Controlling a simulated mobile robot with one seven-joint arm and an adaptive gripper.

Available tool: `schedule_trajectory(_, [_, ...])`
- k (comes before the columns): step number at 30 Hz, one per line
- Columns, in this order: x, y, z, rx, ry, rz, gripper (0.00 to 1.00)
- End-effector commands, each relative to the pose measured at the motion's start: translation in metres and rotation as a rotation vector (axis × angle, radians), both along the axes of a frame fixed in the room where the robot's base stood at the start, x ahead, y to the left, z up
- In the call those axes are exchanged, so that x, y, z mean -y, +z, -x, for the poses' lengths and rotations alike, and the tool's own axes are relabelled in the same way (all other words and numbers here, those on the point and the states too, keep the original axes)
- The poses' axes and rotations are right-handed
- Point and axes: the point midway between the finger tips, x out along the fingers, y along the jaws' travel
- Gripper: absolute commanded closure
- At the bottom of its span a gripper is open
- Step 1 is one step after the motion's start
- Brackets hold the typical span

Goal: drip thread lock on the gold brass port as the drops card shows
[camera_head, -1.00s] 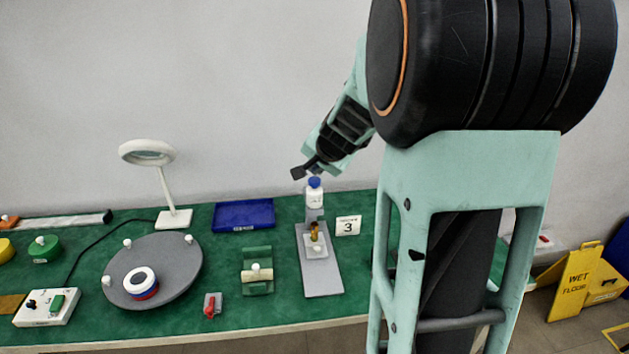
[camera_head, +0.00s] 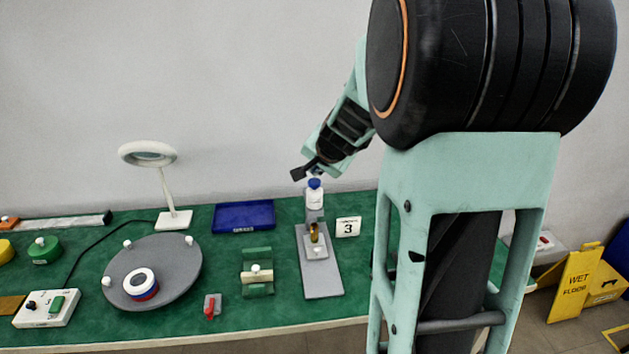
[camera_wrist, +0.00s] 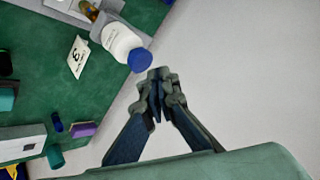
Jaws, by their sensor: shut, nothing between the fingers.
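A white bottle with a blue cap (camera_head: 315,193) stands upright at the back end of a grey stand (camera_head: 320,268). The gold brass port (camera_head: 315,233) stands on a pale block in front of the bottle. The drops card (camera_head: 348,226) is white, shows a "3" and stands to the right of the bottle. My gripper (camera_head: 305,173) is just above the blue cap in the head view. In the wrist view my gripper (camera_wrist: 158,75) is shut and empty, its fingertips beside the cap of the bottle (camera_wrist: 122,42). Whether they touch the cap is unclear.
A blue tray (camera_head: 244,215) and a white ring lamp (camera_head: 174,219) stand left of the stand. A green fixture (camera_head: 257,272), a small red-handled valve (camera_head: 211,306) and a grey turntable (camera_head: 180,262) are further forward and left. The wall is close behind the bottle.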

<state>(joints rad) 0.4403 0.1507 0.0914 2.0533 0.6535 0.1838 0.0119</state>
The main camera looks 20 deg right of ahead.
Motion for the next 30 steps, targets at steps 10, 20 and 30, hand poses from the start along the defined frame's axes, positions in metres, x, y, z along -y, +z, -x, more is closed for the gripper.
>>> schedule_trajectory(10, [0.000,-0.009,0.000,0.001,0.001,0.000,1.00])
schedule_trajectory(20, [0.000,-0.008,0.000,0.000,0.000,0.000,1.00])
schedule_trajectory(30, [0.000,-0.012,0.000,0.000,0.000,0.000,1.00])
